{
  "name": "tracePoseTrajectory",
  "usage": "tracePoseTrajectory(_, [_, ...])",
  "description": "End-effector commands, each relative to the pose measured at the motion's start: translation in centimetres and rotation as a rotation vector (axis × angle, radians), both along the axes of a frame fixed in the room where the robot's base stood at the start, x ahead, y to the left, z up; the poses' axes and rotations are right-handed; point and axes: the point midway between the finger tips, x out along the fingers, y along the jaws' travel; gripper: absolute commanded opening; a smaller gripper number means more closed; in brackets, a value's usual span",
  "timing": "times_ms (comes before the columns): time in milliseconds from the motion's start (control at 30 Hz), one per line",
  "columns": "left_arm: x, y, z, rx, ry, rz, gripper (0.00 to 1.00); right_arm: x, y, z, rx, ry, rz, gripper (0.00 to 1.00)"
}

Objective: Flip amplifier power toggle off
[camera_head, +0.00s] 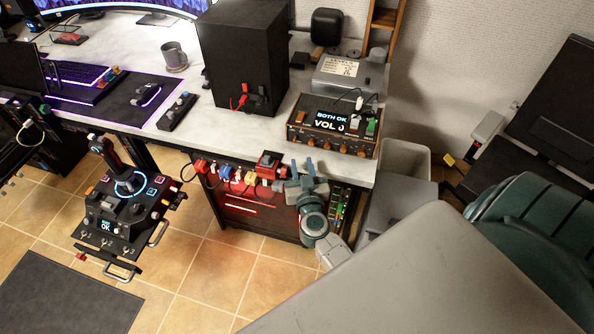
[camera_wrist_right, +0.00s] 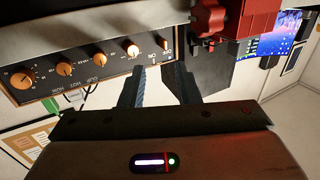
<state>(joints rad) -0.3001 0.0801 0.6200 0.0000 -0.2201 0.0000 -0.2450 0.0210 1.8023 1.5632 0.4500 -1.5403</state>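The amplifier (camera_head: 334,126) sits at the right end of the desk, its screen reading "BOTH OK" and "VOL 0". In the right wrist view its front panel (camera_wrist_right: 85,62) appears upside down, with a row of orange-lit knobs. The small power toggle (camera_wrist_right: 165,45) shows at the panel's end by the ON marking; its position is too small to tell. My right gripper (camera_head: 303,170) is below the amplifier's front at the desk edge. Its fingers (camera_wrist_right: 160,75) are apart and empty, just short of the panel near the toggle. My left gripper is not in view.
A red device (camera_head: 270,163) is at the desk's front edge, left of my right gripper; red parts (camera_wrist_right: 208,20) show close in the wrist view. A joystick console (camera_head: 125,200) is at left. Tiled floor is free between.

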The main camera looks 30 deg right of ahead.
Motion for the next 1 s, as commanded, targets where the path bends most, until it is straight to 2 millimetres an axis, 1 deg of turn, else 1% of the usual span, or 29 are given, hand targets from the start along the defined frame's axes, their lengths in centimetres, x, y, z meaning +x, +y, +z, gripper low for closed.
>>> tracePoseTrajectory(33, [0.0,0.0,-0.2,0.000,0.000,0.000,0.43,-1.1,0.5,-0.2,0.004,0.001,-0.001,0.29])
tracePoseTrajectory(133, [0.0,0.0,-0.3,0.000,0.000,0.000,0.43,-2.9,1.4,-0.2,0.002,0.002,-0.001,0.29])
tracePoseTrajectory(167, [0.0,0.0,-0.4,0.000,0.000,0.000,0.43,-3.0,1.5,-0.6,-0.001,0.006,0.008,0.29])
tracePoseTrajectory(300, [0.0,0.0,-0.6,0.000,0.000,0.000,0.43,-2.6,2.3,-3.3,-0.013,0.034,0.070,0.29])
tracePoseTrajectory(400, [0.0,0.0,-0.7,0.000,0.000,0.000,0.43,-2.6,2.8,-4.7,-0.014,0.052,0.104,0.29])
tracePoseTrajectory(533, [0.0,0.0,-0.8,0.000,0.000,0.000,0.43,-2.7,3.2,-6.1,-0.014,0.071,0.135,0.29])
tracePoseTrajectory(700, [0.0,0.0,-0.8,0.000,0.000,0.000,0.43,-2.8,3.5,-7.0,-0.013,0.084,0.154,0.29])
tracePoseTrajectory(1000, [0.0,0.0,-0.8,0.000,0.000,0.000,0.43,-2.7,3.5,-7.0,-0.013,0.085,0.156,0.29])
